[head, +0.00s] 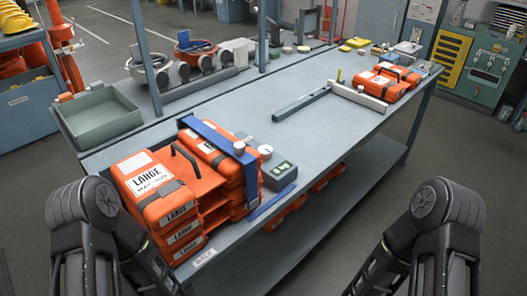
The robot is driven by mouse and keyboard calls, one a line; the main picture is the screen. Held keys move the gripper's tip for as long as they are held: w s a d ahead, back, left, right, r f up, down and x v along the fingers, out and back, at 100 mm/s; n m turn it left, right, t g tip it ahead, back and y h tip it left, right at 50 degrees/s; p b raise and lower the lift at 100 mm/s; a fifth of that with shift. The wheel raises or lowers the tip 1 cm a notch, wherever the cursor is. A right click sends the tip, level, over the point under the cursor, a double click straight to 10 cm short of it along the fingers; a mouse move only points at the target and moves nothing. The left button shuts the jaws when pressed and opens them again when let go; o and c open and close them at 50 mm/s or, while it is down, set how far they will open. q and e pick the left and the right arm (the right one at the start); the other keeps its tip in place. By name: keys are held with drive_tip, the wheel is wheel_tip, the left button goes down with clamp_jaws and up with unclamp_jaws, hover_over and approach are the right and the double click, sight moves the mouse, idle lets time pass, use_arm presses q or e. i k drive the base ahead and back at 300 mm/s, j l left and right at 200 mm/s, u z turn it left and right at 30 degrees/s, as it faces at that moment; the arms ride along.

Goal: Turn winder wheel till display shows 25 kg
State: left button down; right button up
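A dark grey box with a small lit display (282,167) stands on the bench at the right of the orange sets; its reading is too small to make out. Two pale round knobs are beside it: one (265,152) behind the box and one (239,147) on the end of the blue bar. Either could be the winder wheel; I cannot tell which. My two dark arms show at the lower left and lower right, apart from these things. Neither gripper is in view.
The grey bench (330,130) has clear surface right of the display box. A dark bar and white block (358,97) lie farther back, with more orange cases (388,80). A green-grey tray (98,118) stands at the left. More orange cases sit on the lower shelf.

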sight(266, 152)
drive_tip(key=u, duration=1.55)
drive_tip(key=k+l, duration=0.8)
drive_tip(key=l, duration=0.25)
